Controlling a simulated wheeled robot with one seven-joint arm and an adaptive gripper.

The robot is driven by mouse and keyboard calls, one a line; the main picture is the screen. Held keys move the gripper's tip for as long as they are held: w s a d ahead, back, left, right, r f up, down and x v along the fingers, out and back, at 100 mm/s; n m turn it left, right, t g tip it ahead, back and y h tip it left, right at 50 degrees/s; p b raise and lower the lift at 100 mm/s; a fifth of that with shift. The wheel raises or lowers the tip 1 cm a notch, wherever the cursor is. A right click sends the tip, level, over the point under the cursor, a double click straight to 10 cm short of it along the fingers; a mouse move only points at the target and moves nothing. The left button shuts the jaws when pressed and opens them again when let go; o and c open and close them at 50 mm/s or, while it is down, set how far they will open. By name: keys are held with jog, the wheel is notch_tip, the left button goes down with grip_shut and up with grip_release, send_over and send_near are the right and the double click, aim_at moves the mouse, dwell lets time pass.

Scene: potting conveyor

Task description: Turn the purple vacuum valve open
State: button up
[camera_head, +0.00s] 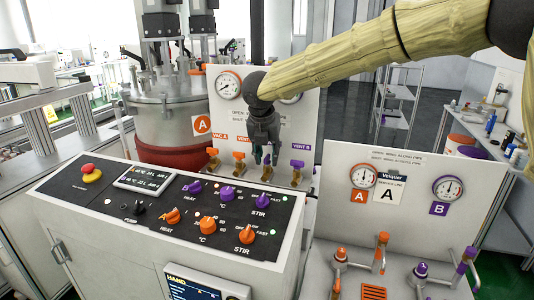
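My gripper (266,158) points down in front of the white valve panel (306,112), over the third valve in the row. A bit of purple (267,159) shows between its fingertips, apparently the handle of the valve behind the "VAC B" position. That label and most of this valve are hidden by my gripper. Whether the fingers touch the handle, I cannot tell. To the right stands another purple valve (297,163) under the label "VENT B". To the left are two orange valves, one (212,152) under "VAC A" and one (239,156) under a partly hidden vent label.
A sloped black control panel (150,205) with knobs and a red stop button (91,170) lies in front. A steel vessel (165,115) stands left. A second white panel (400,165) with gauges and upright valves (383,240) is at right.

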grip_shut()
jog(key=shift+m+h, duration=0.3)
jog(key=shift+m, duration=0.4)
grip_release()
